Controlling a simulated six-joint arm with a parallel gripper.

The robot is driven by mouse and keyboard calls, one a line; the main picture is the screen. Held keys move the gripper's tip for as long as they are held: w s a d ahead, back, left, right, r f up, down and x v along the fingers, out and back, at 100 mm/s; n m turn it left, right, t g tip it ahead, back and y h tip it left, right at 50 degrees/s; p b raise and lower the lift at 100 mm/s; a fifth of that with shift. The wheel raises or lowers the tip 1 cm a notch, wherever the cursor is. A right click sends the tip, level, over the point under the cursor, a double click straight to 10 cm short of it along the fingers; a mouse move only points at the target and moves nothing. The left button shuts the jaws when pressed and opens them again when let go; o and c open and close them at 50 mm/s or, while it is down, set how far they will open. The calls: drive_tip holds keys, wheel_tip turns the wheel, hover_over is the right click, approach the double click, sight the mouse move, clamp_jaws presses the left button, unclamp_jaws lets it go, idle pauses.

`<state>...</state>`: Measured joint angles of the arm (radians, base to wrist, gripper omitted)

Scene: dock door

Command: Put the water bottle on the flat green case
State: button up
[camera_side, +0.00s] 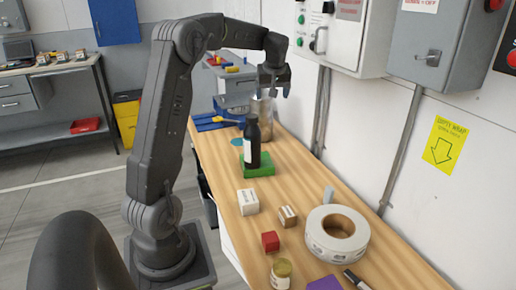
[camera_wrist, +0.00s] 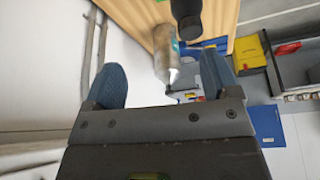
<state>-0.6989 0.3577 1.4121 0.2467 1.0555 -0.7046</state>
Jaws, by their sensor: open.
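The flat green case (camera_side: 262,170) lies on the wooden bench. A dark bottle (camera_side: 252,144) with a pale label stands upright on it; its black top shows in the wrist view (camera_wrist: 186,18). I take this to be the water bottle. A clear bottle-like container (camera_side: 263,110) stands behind it and shows between my fingers in the wrist view (camera_wrist: 164,50). My gripper (camera_side: 274,88) is open, above and behind the dark bottle and apart from it. Its two blue fingers show in the wrist view (camera_wrist: 161,65) with nothing held.
Nearer on the bench (camera_side: 232,171) are a white box (camera_side: 248,202), a small brown box (camera_side: 288,216), a red block (camera_side: 270,241), a tape roll (camera_side: 337,234) and a jar (camera_side: 281,273). Blue tools lie behind. A wall with grey cabinets (camera_side: 430,48) bounds the right side.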

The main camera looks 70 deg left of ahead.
drive_tip(key=s+d+r+m+t+h, duration=0.1)
drive_tip(key=s+d+r+m, duration=0.2)
drive_tip(key=d, duration=0.9)
drive_tip(key=s+d+r+m+t+h, duration=0.1)
drive_tip(key=s+d+m+t, duration=0.3)
drive_tip(key=d, duration=0.8)
drive_tip(key=s+d+f+m+h, duration=0.2)
drive_tip(key=s+d+f+m, duration=0.3)
drive_tip(key=s+d+m, duration=0.3)
drive_tip(key=s+d, duration=0.4)
drive_tip(key=d, duration=0.1)
drive_tip(key=shift+s+g, duration=0.2)
drive_tip(key=shift+g, duration=0.1)
